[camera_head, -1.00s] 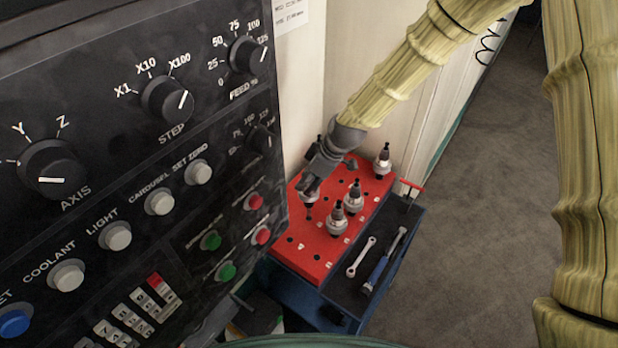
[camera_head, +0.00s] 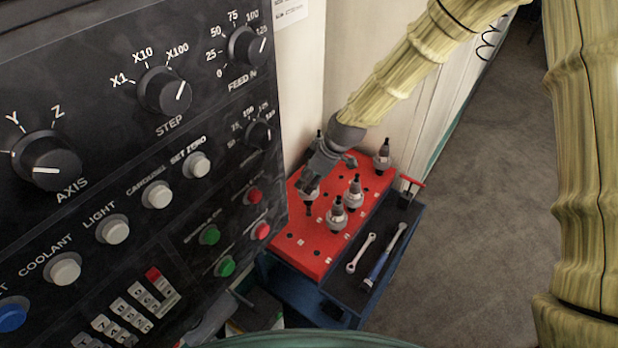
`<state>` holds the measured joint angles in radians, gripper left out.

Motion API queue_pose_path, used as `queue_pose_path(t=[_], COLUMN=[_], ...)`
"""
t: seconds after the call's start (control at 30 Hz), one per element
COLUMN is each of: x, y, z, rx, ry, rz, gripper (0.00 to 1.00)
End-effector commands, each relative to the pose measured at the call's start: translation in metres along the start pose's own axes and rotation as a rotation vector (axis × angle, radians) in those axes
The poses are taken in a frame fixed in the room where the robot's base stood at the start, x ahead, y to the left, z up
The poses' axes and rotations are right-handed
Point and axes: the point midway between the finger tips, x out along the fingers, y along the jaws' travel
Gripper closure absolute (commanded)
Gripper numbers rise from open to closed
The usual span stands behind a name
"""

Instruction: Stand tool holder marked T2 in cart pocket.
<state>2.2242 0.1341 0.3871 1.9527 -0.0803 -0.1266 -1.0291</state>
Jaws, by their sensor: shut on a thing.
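My gripper (camera_head: 309,187) is over the left part of the red cart top (camera_head: 318,262), shut on a small grey-and-dark tool holder (camera_head: 310,197). The gripper hides much of this holder. Its dark lower end points down close to the red surface; I cannot tell whether it is in a pocket. No T2 mark is readable on it. Other holders stand upright in the red top: one at front (camera_head: 337,215), one behind it (camera_head: 354,192), one at the back right (camera_head: 383,156). Another (camera_head: 318,142) shows partly behind my gripper. Empty dark pockets show near the front.
A black side tray (camera_head: 343,290) holds a wrench (camera_head: 361,254) and a blue-handled tool (camera_head: 378,267). A red-handled tool (camera_head: 412,182) is at its far end. The control panel (camera_head: 110,190) fills the left, close to the cart. Grey floor (camera_head: 470,230) is open at right.

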Motion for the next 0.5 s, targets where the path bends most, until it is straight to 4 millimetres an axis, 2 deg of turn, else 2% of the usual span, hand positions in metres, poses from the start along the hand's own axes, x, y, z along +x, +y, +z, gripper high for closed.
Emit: queue_pose_path(t=[0.5], x=[0.0063], y=[0.0008], z=[0.0022], rx=[-0.001], ry=[0.002], rz=[0.002], gripper=[1.00])
